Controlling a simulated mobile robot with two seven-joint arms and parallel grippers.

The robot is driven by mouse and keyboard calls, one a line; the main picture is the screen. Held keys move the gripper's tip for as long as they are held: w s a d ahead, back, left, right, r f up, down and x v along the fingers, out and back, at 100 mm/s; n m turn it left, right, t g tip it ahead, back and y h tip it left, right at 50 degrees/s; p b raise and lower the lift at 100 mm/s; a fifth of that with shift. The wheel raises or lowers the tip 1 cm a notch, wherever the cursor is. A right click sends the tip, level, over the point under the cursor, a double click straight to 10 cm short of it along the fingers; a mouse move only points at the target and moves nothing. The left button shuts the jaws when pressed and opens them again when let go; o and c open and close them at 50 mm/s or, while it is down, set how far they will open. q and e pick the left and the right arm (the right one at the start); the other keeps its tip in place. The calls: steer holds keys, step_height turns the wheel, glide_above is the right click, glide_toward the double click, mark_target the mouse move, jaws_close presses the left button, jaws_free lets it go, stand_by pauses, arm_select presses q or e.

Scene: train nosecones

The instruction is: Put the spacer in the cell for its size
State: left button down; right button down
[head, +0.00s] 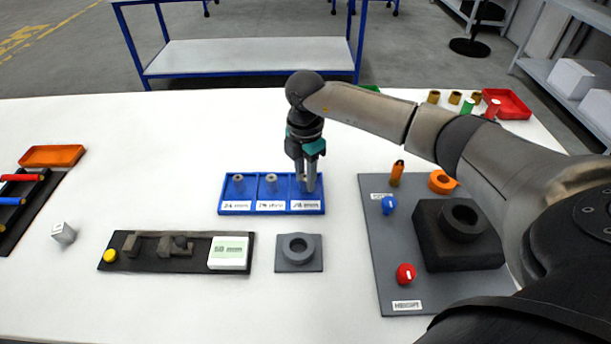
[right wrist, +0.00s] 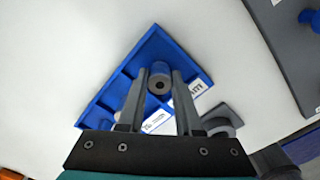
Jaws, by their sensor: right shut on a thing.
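The blue tray (head: 228,210) has three cells in a row, each with a white label on its front. My right gripper (head: 306,186) points down over the right cell. It is shut on a grey spacer with a round hole, seen between the fingertips in the right wrist view (right wrist: 159,84). I cannot tell whether this spacer touches the cell floor. The label print is too small to read surely. My left gripper is not in view.
A grey plate with a ring (head: 298,249) and a dark fixture board (head: 150,262) lie in front of the tray. A grey panel (head: 390,270) with knobs and a black block (head: 455,250) stands to the right.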

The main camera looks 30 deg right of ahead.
mark_target(305, 176)
steer(key=c, duration=1)
jaws_free()
steer(key=shift+f, duration=0.15)
steer(key=o, duration=0.4)
step_height(305, 176, up, 12)
steer(key=shift+r+p, duration=0.2)
steer(key=shift+p, duration=0.6)
steer(key=shift+r, duration=0.1)
